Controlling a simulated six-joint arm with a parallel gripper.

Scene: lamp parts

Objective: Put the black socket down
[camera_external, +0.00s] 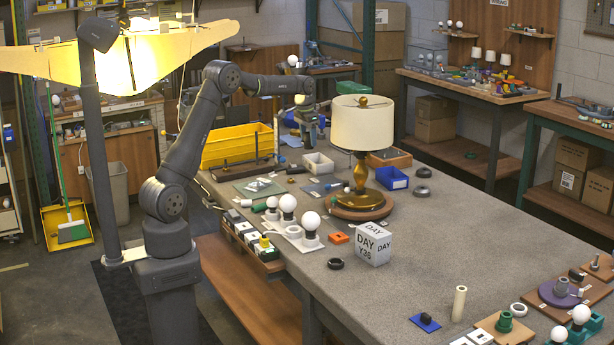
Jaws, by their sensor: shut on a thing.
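My gripper (307,122) is at the far end of my arm, pointing down over the far left part of the grey table. It is shut on a small dark thing, the black socket (310,143), which shows only in part below the jaws. The view is too small to tell whether the socket touches anything beneath it. A lamp with a cream shade (363,124) and a brass stem on a round wooden base (361,205) stands just right of my gripper.
A yellow bin (236,146) stands left of my gripper. White bulbs (288,203) and a white calendar cube (373,243) stand nearer the camera. The table's middle right is clear.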

